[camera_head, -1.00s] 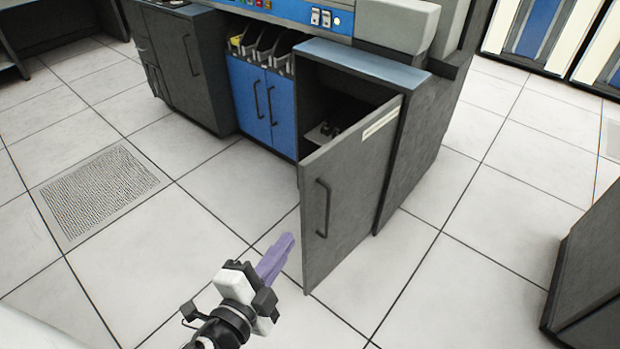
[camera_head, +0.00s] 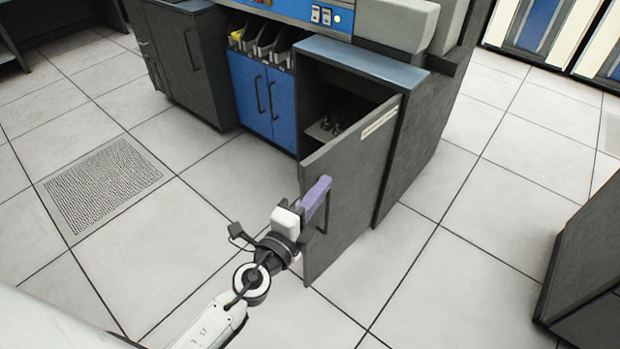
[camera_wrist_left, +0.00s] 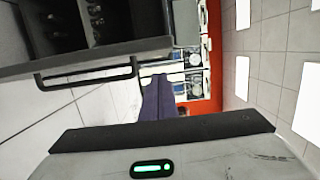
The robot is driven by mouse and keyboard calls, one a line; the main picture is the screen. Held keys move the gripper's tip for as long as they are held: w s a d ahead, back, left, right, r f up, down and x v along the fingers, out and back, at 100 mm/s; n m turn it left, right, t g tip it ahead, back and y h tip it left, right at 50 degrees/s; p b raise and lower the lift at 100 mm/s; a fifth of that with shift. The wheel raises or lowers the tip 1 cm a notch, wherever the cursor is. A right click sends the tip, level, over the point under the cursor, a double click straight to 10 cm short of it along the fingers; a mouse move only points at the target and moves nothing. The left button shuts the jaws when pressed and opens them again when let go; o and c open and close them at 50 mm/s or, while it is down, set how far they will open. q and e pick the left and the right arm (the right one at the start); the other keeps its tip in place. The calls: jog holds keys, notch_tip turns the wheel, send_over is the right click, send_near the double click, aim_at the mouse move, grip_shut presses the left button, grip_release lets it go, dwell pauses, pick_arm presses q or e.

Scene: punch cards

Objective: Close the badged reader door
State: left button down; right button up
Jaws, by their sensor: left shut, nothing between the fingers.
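The badged reader door (camera_head: 350,185) is dark grey with a pale label strip near its top edge and a black bar handle. It stands wide open from its cabinet (camera_head: 410,165). In the left wrist view the door (camera_wrist_left: 95,58) and its handle (camera_wrist_left: 85,80) lie at upper left. My left gripper (camera_head: 321,187), with purple fingers, is shut and empty, and overlaps the door's handle side in the head view. In the left wrist view its fingers (camera_wrist_left: 157,98) are beside the handle's end. I cannot tell whether they touch the door. My right gripper is out of view.
Inside the open cabinet, a shelf (camera_head: 322,132) holds small dark parts. Blue double doors (camera_head: 262,98) and a grey cabinet (camera_head: 185,65) are to the left. Another dark cabinet (camera_head: 590,265) stands at lower right. The tiled floor around the door is clear.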

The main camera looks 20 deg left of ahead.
aim_at(309, 183)
pick_arm(q)
jog(key=shift+w+a, duration=0.25)
jog(key=shift+a, duration=0.45)
jog(key=shift+w+a, duration=0.25)
jog(key=shift+a, duration=0.4)
jog(key=shift+a+f, duration=0.1)
